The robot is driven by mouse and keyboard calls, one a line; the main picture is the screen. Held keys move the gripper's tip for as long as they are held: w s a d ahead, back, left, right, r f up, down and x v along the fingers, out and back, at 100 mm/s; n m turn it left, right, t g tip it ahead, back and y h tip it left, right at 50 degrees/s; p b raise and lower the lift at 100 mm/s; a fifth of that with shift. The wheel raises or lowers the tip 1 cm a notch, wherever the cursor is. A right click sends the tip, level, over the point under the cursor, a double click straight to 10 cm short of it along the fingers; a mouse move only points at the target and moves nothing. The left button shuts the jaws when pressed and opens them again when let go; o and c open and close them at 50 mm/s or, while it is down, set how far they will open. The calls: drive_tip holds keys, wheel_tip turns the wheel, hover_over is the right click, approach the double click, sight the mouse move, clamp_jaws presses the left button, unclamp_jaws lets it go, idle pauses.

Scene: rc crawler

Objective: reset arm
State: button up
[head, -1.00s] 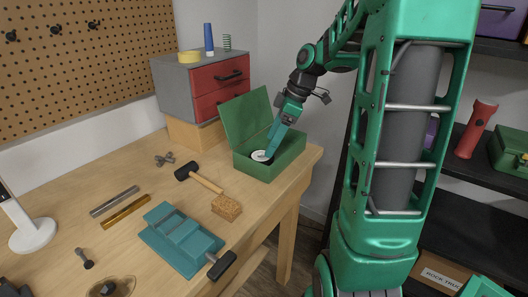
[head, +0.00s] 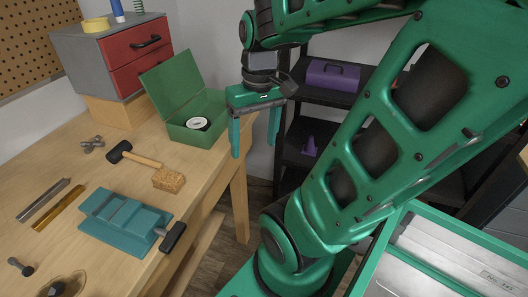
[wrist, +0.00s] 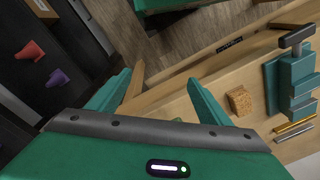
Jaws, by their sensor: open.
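My gripper (head: 255,133) hangs pointing down, right of the workbench's right edge in the head view. Its two green fingers are apart with nothing between them; in the wrist view my gripper (wrist: 158,100) also shows spread and empty. My arm is folded up, with its upper links across the top right of the head view. The green box (head: 196,102) stands open on the bench to the left of my gripper, apart from it. A white and black round thing (head: 198,124) lies inside the box.
The workbench (head: 112,176) holds a teal vise (head: 122,220), a mallet (head: 135,155), a cork-like block (head: 168,180) and a red-drawer cabinet (head: 135,72). A dark shelf with a purple toolbox (head: 333,76) stands behind.

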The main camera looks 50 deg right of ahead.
drive_tip(key=s+m, duration=0.1)
drive_tip(key=s+f+m, duration=0.1)
drive_tip(key=s, duration=0.1)
drive_tip(key=s+f, duration=0.1)
drive_tip(key=s, duration=0.1)
drive_tip(key=shift+a+m+g, duration=0.15)
drive_tip(key=shift+m+g, duration=0.15)
drive_tip(key=shift+m, duration=0.1)
